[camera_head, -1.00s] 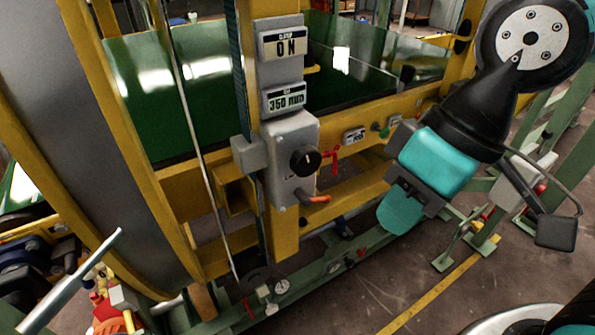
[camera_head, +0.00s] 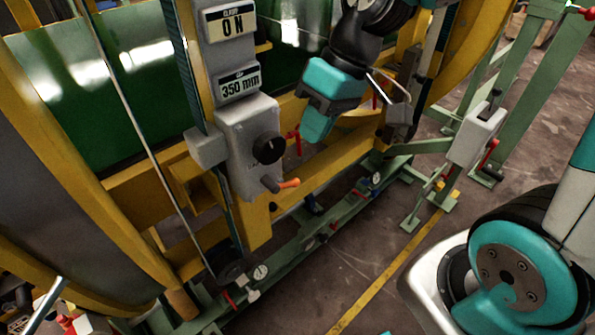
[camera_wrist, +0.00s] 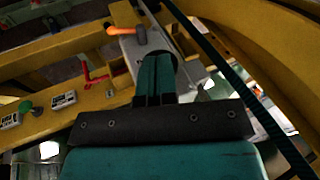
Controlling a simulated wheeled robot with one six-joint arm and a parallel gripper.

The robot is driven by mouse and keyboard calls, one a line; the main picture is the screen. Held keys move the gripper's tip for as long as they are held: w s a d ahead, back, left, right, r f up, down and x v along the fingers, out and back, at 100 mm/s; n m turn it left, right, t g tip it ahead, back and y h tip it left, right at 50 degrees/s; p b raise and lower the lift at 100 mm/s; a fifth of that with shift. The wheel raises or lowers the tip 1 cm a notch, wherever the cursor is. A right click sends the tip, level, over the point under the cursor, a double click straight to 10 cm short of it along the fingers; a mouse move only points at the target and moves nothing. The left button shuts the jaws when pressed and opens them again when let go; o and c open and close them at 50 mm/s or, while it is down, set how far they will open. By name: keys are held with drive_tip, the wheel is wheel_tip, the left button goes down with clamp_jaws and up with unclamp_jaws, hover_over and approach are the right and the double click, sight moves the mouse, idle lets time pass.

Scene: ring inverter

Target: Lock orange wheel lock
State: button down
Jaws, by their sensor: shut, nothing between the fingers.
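An orange handle (camera_head: 289,183) sticks out to the right from the lower front of a grey control box (camera_head: 236,165). It is the only orange lock-like part I can make out. In the wrist view the orange handle (camera_wrist: 119,30) shows near the top, beside the grey box. My gripper (camera_head: 317,130) has teal fingers that are shut and empty. In the head view it hangs up and to the right of the orange handle, apart from it. In the wrist view the fingers (camera_wrist: 156,75) point toward the grey box and partly cover it.
A black knob (camera_head: 268,149) sits above the orange handle, and a red lever (camera_head: 295,138) is close beside my gripper. "ON" (camera_head: 228,22) and "350 mm" (camera_head: 239,82) signs are above. Yellow beams and green floor rails surround the box.

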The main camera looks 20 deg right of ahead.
sight(293, 181)
drive_tip(key=w+d+f+m, duration=0.2)
drive_tip(key=w+d+f, duration=0.3)
drive_tip(key=w+d, duration=0.2)
drive_tip(key=shift+y, duration=0.3)
drive_tip(key=x, duration=1.4)
drive_tip(key=shift+w, duration=0.25)
